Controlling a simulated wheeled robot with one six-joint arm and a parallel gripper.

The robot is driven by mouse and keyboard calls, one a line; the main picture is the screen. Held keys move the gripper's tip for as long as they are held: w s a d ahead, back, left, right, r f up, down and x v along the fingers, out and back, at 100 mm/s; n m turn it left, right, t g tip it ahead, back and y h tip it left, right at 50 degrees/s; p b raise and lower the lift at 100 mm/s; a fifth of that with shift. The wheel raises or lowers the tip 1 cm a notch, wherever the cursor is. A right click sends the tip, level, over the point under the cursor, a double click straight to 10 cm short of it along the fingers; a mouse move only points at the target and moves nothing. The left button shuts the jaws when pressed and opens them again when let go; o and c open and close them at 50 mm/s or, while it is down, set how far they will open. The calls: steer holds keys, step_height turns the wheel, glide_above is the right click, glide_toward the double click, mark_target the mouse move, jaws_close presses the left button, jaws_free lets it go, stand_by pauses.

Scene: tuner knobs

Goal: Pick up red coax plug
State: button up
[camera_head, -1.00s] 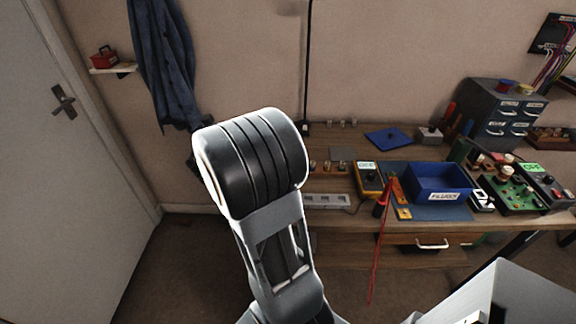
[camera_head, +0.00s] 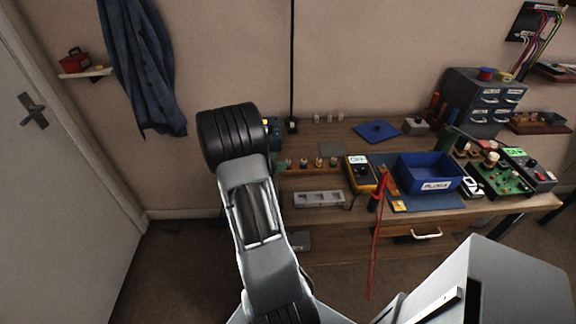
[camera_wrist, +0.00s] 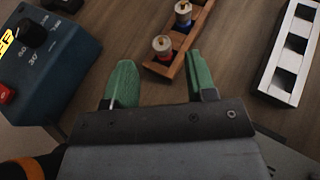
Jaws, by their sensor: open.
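The red coax plug (camera_wrist: 162,46) has a pale, brassy cap above a red ring. It stands in the near end of a narrow wooden rack (camera_wrist: 178,48) in the wrist view. A similar plug with a blue ring (camera_wrist: 183,12) stands behind it. My gripper (camera_wrist: 161,74) has green fingers, open and empty, with the rack's near end showing between and beyond them. The red plug appears a little ahead of the fingertips, not touched. In the head view the rack (camera_head: 310,172) holds several plugs; my arm hides most of the gripper there.
A blue dial box (camera_wrist: 45,55) is close on the left in the wrist view, and a pale slotted block (camera_wrist: 291,50) is on the right. The head view shows a yellow meter (camera_head: 361,173), a blue bin (camera_head: 428,174) and a red cable (camera_head: 377,235) farther right.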

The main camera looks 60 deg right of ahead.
mark_target(289, 161)
steer(key=shift+p+x, duration=0.55)
steer(key=shift+x, duration=2.25)
steer(key=shift+s, duration=0.1)
steer(key=shift+c, duration=0.5)
jaws_close()
